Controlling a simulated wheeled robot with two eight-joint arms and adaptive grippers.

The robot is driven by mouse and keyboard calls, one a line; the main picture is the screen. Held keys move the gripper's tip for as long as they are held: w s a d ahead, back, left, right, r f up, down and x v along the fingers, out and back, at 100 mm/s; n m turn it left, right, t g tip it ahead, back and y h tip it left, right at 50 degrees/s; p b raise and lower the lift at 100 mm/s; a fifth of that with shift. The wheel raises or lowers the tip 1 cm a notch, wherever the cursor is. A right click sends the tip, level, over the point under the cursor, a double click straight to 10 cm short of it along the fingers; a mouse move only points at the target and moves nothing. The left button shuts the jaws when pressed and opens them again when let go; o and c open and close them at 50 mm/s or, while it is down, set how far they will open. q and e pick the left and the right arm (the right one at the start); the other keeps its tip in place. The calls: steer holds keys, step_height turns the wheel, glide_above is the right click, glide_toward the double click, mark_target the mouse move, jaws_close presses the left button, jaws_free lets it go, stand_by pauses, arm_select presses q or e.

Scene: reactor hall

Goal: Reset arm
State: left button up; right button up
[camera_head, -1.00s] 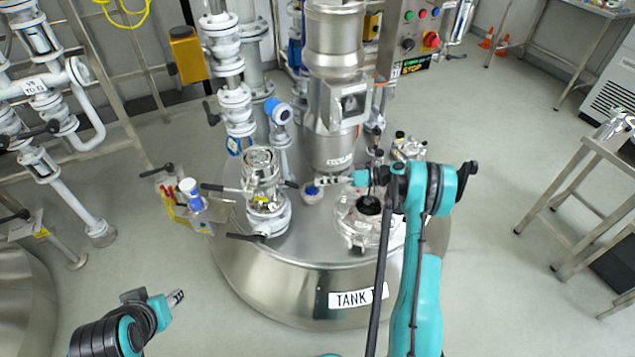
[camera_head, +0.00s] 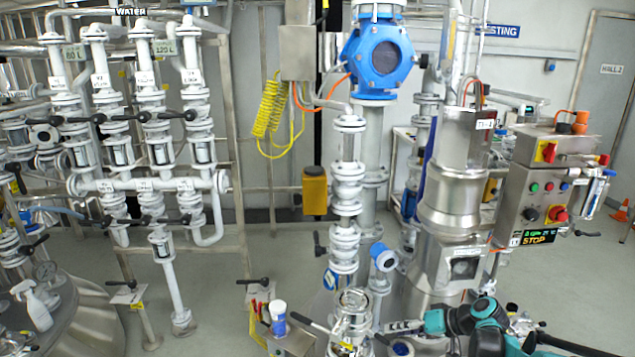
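My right arm comes in from the lower right, and its teal and black wrist shows low in the head view. My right gripper (camera_head: 392,330) points left, just right of the glass-sided fitting (camera_head: 352,312) on the tank top. Its fingers are small and seen from the side, so I cannot tell whether they are open or shut. A small round item (camera_head: 402,348) sits just below the fingers, partly cut off by the frame edge. My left arm and gripper are out of view.
The steel mixer column (camera_head: 455,200) rises close behind my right wrist. A control box (camera_head: 545,190) with a STOP display stands to its right. White pipes (camera_head: 150,185) fill the left.

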steer(key=s+a+r+m+h, duration=0.1)
steer(key=s+a+r+h, duration=0.15)
steer(key=s, duration=0.45)
steer(key=s+a+r+h, duration=0.2)
steer(key=s+a+r, duration=0.15)
steer(key=s, duration=0.35)
steer(key=s+d+f+t+h, duration=0.1)
steer(key=s+h, duration=0.2)
steer(key=s, duration=1)
steer(key=shift+s+h, duration=0.3)
steer(key=shift+h, duration=0.05)
